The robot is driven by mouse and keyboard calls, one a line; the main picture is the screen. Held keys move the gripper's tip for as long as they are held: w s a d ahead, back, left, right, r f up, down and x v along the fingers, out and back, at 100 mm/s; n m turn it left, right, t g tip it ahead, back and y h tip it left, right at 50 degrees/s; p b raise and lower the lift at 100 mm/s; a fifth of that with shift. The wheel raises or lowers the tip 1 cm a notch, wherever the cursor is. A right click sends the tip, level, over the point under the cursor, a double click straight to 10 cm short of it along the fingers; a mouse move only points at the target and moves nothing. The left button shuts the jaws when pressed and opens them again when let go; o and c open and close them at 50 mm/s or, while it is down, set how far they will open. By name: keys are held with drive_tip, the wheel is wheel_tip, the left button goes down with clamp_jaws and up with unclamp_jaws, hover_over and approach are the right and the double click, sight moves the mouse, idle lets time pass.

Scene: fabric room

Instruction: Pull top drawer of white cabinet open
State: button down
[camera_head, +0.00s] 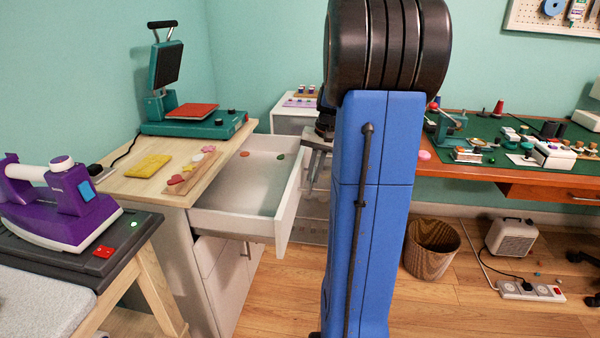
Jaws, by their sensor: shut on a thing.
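The white cabinet (208,268) with a light wood top stands at left of centre. Its top drawer (232,220) is pulled well out, and its inside shows. A small green piece and an orange piece lie at the drawer's back part. My gripper (313,165) is at the outer side of the drawer front, partly hidden behind my blue arm. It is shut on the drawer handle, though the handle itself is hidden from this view. The lower cabinet fronts look closed.
A purple iron (60,205) is on the near left table. Wood floor (275,300) is clear before the drawer.

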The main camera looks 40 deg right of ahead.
drive_tip(key=shift+s+d, duration=0.4)
drive_tip(key=shift+s, duration=0.05)
drive_tip(key=c, duration=1.8)
unclamp_jaws()
drive_tip(key=shift+c, duration=0.2)
drive_tip(key=shift+r, duration=0.1)
wheel_tip(320, 180, up, 17)
drive_tip(key=s+d, duration=0.2)
drive_tip(key=shift+s, duration=0.35)
